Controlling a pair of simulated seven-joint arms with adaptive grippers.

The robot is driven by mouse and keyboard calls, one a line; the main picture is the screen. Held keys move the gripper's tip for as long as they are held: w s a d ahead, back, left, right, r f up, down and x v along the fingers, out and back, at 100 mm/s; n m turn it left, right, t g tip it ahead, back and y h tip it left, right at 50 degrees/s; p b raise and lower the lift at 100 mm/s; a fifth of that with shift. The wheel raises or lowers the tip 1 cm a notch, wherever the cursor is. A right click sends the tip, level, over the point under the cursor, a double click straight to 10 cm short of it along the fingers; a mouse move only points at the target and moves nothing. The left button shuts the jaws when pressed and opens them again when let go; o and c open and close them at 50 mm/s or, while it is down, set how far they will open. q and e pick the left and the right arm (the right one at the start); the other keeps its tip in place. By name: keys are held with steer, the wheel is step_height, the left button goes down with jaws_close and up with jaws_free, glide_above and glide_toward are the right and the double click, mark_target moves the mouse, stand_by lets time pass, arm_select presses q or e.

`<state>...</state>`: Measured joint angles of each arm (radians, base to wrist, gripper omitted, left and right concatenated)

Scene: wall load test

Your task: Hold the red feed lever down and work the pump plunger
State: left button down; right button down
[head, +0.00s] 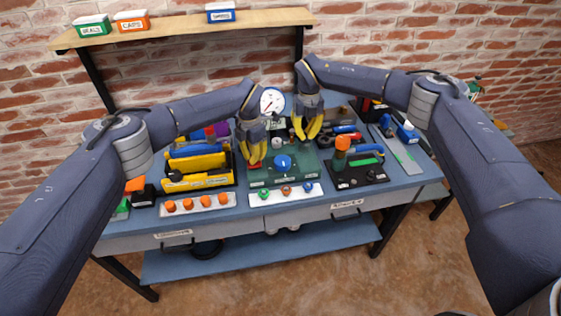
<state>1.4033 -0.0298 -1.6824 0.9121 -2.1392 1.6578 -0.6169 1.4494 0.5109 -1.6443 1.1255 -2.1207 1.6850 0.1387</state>
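The green pump base (262,182) sits at the middle of the bench, with a blue knob (283,163) on its front part. A round white gauge (271,101) with a red needle stands behind it. My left gripper (254,162) points down over the left side of the base. A bit of red shows at its fingertips, perhaps the feed lever, mostly hidden by the fingers. My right gripper (307,137) points down over the back right of the base. I cannot make out the plunger near it. The small view does not show whether either gripper's fingers are closed on anything.
A yellow toolbox (197,162) stands left of the base. A white strip with several orange knobs (198,204) lies in front of it. A black tray (355,176) with an orange-and-green handled piece is at the right. A shelf (180,29) with labelled boxes hangs above.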

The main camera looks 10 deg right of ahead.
steer(key=shift+r, duration=2.8)
steer(key=shift+f, duration=0.5)
steer(key=shift+f, duration=2.85)
steer(key=shift+r, duration=3.3)
steer(key=shift+r, duration=0.1)
